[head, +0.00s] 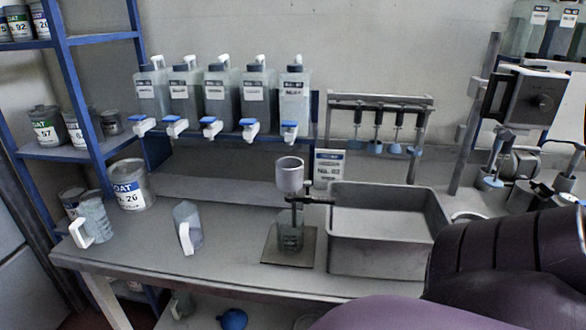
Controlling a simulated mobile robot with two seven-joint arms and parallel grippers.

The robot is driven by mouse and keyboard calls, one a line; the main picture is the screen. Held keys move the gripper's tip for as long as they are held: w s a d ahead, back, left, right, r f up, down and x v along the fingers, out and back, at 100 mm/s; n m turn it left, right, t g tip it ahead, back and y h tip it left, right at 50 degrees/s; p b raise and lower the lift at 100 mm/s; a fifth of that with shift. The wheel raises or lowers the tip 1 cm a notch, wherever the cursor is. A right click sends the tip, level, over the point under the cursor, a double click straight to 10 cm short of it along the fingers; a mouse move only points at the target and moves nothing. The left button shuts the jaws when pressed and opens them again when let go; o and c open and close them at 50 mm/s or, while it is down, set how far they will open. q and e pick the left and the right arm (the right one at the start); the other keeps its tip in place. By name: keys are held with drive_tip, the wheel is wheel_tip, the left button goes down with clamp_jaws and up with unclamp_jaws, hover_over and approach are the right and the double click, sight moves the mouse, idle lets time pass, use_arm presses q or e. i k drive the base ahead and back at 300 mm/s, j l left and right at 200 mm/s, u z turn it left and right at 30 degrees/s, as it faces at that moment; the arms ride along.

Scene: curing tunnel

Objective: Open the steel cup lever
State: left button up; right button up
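The steel cup (289,176) is a grey funnel-like cup held upright on a small stand near the middle of the bench. A dark fitting (296,199) sits just below it, with a short bar reaching right toward the grey basin. The lever is too small to tell apart from this fitting. A clear beaker (290,236) stands under the cup on a dark square plate (271,258). Neither of my grippers shows. A purple and black part of mine fills the lower right corner and hides the bench's front edge there.
A deep grey basin (375,268) stands right of the cup. A clear jug (187,228) and another jug (93,219) stand to the left. Several tap bottles line the back. A mixer (533,98) is at the right. The bench (225,261) is clear between jug and plate.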

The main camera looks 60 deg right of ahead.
sight(306, 199)
drive_tip(key=z, duration=1.8)
